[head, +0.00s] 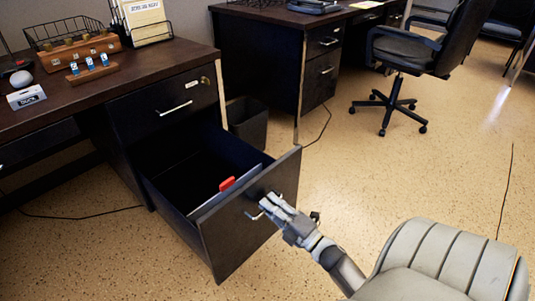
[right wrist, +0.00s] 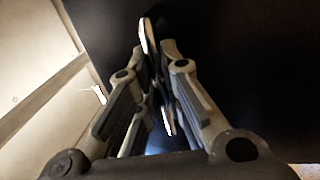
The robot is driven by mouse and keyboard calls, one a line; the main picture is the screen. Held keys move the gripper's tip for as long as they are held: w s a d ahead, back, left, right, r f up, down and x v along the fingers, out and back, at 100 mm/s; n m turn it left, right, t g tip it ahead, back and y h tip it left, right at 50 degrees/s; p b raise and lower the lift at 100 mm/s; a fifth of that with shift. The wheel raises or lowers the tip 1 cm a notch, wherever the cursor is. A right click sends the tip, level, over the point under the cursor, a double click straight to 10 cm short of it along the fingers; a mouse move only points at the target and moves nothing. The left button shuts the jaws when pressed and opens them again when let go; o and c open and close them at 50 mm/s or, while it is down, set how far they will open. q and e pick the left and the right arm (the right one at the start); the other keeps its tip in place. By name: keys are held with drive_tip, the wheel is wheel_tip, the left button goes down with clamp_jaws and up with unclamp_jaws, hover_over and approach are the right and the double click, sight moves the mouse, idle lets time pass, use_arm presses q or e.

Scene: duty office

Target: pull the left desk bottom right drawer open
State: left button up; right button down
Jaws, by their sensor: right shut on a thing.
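The bottom right drawer (head: 232,232) of the left desk (head: 150,68) is pulled far out, and its dark interior shows. My right gripper (head: 268,204) is at the drawer's front panel, shut on its metal handle (head: 253,215). In the right wrist view the fingers (right wrist: 158,95) close around the bright handle (right wrist: 167,122) against the dark panel. The fingers hide part of the handle. My left gripper is not in view.
A red-tabbed folder (head: 227,184) lies inside the drawer. The top drawer (head: 170,102) above is shut. A dark waste bin (head: 247,122) stands behind the open drawer. An office chair (head: 410,60) is at the upper right. The speckled floor to the right is mostly clear.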

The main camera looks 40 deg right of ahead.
drive_tip(key=c, duration=1.5)
unclamp_jaws()
drive_tip(key=shift+c, duration=0.2)
drive_tip(key=v, duration=1.2)
